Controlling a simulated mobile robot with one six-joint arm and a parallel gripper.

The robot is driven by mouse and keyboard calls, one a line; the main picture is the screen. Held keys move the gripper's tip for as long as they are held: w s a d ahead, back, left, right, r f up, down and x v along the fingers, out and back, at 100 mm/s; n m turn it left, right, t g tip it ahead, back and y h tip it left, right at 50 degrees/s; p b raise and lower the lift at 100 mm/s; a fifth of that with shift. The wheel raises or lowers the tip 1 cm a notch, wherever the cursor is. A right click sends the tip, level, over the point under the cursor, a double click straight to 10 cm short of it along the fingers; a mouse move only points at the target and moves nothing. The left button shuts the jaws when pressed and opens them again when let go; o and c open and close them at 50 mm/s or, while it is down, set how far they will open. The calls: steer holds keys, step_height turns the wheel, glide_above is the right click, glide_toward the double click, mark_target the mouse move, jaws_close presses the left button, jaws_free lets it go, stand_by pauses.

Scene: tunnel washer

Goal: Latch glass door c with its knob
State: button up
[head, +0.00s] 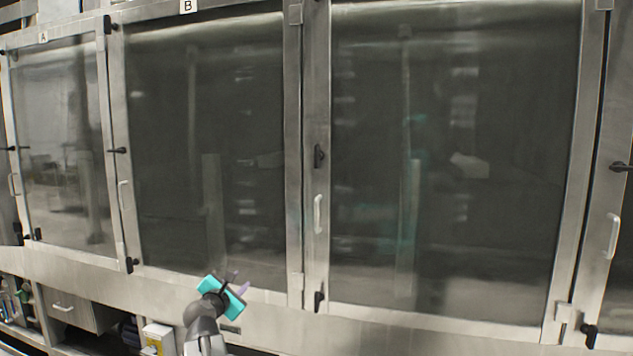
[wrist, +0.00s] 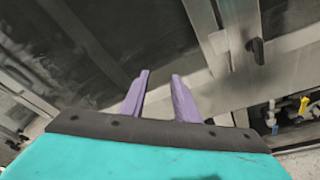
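The third glass door from the left (head: 450,170), right of the doors labelled A and B, appears to be door c; its own label is out of view. It looks closed in its steel frame. A white handle (head: 318,213) is on its left edge. A black knob (head: 319,155) above the handle stands upright, and another black knob (head: 319,300) is below. My gripper (head: 240,282) is low in front of door B, left of these knobs. Its purple fingers (wrist: 161,75) are apart and empty. The wrist view shows one black knob (wrist: 257,50) on steel, touching nothing of mine.
Glass door A (head: 60,140) and glass door B (head: 200,150) stand left, in the same steel front. Their middle knobs lie about level, as does the knob (head: 620,167) at far right. A white box (head: 158,338) and a drawer (head: 70,308) are below.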

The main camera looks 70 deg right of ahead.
steer(key=s+d+r+n+g+h, duration=0.1)
steer(key=s+d+r+h, duration=0.1)
steer(key=s+r, duration=0.45)
steer(key=s+d+r+n+h, duration=0.1)
steer(key=s+d+r+n, duration=0.15)
steer(key=r, duration=0.75)
steer(key=n+g+h, duration=0.2)
steer(key=n+h, duration=0.1)
steer(key=h, duration=0.1)
glide_toward(315, 156)
steer(key=a, duration=0.2)
steer(key=shift+s+a+f+m+b, duration=0.15)
steer(key=shift+s+f+m+b, duration=0.1)
steer(key=shift+f+m+b, duration=0.15)
steer(key=shift+p+x, duration=1.2)
steer(key=shift+x, duration=5.7)
steer(key=shift+w+f, duration=0.1)
steer(key=shift+w, duration=0.1)
jaws_close()
